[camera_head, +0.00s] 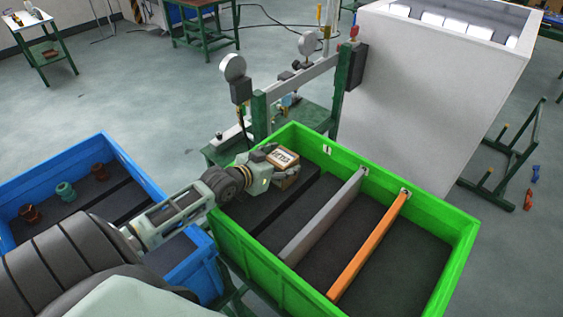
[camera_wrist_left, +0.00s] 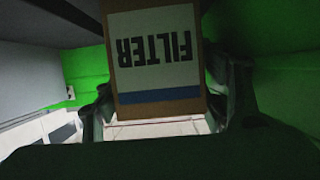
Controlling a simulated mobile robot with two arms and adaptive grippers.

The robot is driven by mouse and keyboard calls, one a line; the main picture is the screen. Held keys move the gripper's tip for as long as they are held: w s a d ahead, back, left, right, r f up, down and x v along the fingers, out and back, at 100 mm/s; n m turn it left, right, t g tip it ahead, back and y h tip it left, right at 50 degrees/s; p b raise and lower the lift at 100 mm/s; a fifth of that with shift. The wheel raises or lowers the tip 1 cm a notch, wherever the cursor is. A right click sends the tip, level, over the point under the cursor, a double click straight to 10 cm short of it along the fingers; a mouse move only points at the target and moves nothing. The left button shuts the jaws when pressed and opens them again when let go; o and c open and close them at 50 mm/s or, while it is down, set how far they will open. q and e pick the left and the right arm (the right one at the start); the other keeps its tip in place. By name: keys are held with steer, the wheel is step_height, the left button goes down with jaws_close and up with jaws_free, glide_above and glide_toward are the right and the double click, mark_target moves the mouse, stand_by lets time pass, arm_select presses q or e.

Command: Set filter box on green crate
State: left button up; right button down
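The filter box (camera_head: 284,159) is a small brown carton with a white label. In the left wrist view the box (camera_wrist_left: 155,62) shows the word FILTER upside down above a blue stripe. My left gripper (camera_head: 272,165) has a finger on each side of the box and appears closed on it. The box is inside the green crate (camera_head: 459,258), in its left compartment near the far wall. Whether it touches the crate floor cannot be told. My right gripper is not in view.
A grey divider (camera_head: 325,217) and an orange divider (camera_head: 370,245) cross the green crate; the compartments right of the box are empty. A blue crate (camera_head: 62,174) with several small fittings stands at the left. A gauge stand (camera_head: 262,116) and a white cabinet (camera_head: 430,95) stand behind.

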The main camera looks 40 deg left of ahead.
arm_select(q)
steer(key=shift+s+r+p, duration=0.25)
steer(key=shift+s+p, duration=0.05)
steer(key=shift+p, duration=0.25)
steer(key=p+v, duration=0.6)
steer(key=shift+s, duration=0.4)
steer(key=shift+w+a, duration=0.1)
